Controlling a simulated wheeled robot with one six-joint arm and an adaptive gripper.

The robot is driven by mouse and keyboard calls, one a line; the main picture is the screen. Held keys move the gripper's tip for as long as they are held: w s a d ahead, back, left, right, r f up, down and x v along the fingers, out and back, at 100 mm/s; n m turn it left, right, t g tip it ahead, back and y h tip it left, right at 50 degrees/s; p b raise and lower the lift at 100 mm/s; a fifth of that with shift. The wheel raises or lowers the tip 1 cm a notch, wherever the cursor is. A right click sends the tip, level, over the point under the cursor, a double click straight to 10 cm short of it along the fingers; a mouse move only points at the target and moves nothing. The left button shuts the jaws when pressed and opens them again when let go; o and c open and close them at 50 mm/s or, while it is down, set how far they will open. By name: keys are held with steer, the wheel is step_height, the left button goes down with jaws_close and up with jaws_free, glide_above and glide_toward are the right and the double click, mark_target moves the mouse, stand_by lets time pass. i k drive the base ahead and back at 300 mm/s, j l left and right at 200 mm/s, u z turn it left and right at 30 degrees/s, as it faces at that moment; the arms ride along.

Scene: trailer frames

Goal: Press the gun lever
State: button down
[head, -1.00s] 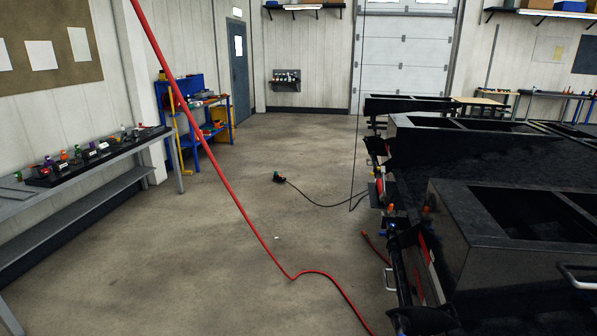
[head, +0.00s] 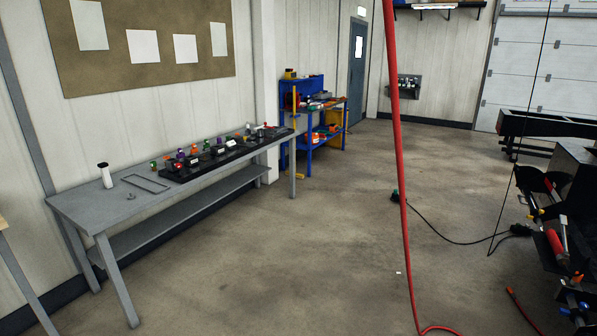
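I cannot make out a gun or its lever for certain in the head view. A red hose (head: 398,150) hangs from above down to the floor, right of the middle. A small dark tool (head: 395,196) lies on the floor beside it, with a black cable (head: 440,234) running right. My gripper is not in view.
A grey bench (head: 90,207) along the left wall holds a black tray (head: 185,174) of small coloured parts and a white bottle (head: 105,175). A blue shelf unit (head: 293,130) stands farther back. Black trailer frames (head: 572,165) fill the right edge.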

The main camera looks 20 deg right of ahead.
mark_target(563, 222)
steer(key=i+l+z, duration=0.1)
steer(key=i+z, duration=0.25)
steer(key=i, duration=0.3)
steer(key=i+j+z, duration=0.1)
steer(key=i+z, duration=0.2)
steer(key=i, duration=0.35)
steer(key=i+j+z, duration=0.2)
steer(key=i+z, duration=0.15)
steer(key=i, duration=0.25)
steer(key=i+z, duration=0.25)
steer(key=i, duration=0.35)
steer(key=i+z, duration=0.25)
steer(key=i, duration=0.35)
steer(key=i+j+z, duration=0.15)
steer(key=i+z, duration=0.15)
steer(key=i, duration=0.3)
steer(key=i+l+z, duration=0.1)
steer(key=i+z, duration=0.35)
steer(key=i, duration=0.15)
steer(key=i+j+z, duration=0.1)
steer(key=i+z, duration=0.35)
steer(key=i, duration=0.15)
